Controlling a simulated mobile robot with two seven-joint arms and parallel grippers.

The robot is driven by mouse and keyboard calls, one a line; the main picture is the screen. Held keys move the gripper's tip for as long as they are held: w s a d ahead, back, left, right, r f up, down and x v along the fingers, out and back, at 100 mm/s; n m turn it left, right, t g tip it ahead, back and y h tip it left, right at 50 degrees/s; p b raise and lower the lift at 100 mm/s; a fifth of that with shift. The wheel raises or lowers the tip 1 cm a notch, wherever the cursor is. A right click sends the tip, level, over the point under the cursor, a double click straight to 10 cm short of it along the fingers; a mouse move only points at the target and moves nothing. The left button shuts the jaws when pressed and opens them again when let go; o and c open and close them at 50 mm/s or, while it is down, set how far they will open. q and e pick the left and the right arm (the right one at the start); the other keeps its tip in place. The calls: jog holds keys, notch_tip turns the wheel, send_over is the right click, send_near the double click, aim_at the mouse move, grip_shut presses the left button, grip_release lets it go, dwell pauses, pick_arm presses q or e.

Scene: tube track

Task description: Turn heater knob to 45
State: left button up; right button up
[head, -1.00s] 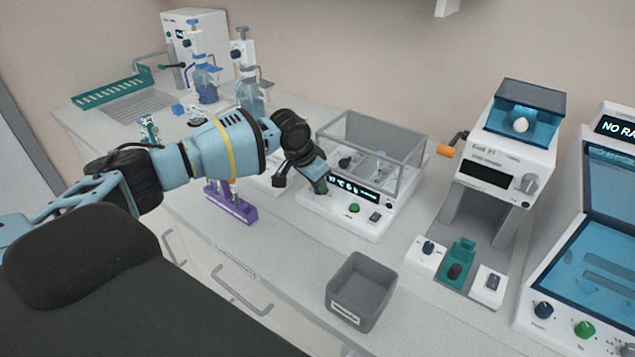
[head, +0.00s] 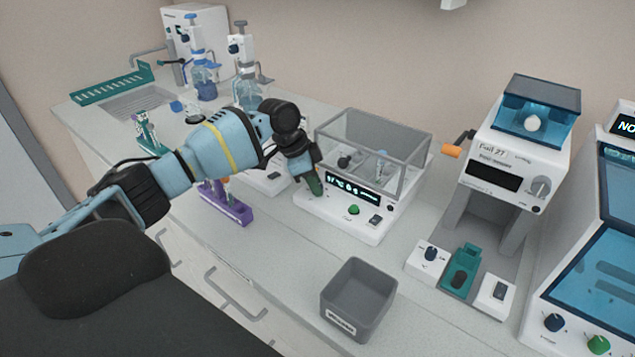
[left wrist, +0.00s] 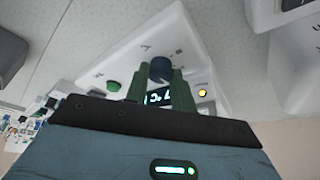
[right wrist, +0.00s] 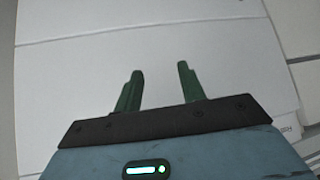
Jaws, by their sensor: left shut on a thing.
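The heater is a white unit (head: 340,220) with a clear box on top, a lit display (head: 355,190) and a green button (head: 353,210). My left gripper (head: 315,184) is at the left part of its front panel. In the left wrist view, the gripper (left wrist: 160,76) is shut on a dark round knob (left wrist: 160,66), with one green finger on each side. The display is partly covered by the fingers there, and its digits cannot be read surely. The knob is hidden in the head view. My right gripper (right wrist: 160,72) is open and empty, before pale, flat panels.
A grey open bin (head: 356,305) stands in front of the heater. A purple rack (head: 228,205) is to its left. A white instrument with an orange-handled crank (head: 452,151) is to its right. Blue-capped bottles (head: 205,85) stand at the back left.

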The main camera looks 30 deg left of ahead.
pick_arm(q)
jog(key=shift+w+m+g+b, duration=0.1)
jog(key=shift+m+g+b, duration=0.2)
jog(key=shift+m, duration=0.7)
jog(key=shift+r+h, duration=0.1)
jog(key=shift+h, duration=0.2)
jog(key=o, duration=1)
jog(key=v, duration=0.7)
jog(key=shift+r, duration=0.35)
jog(key=shift+a, duration=0.1)
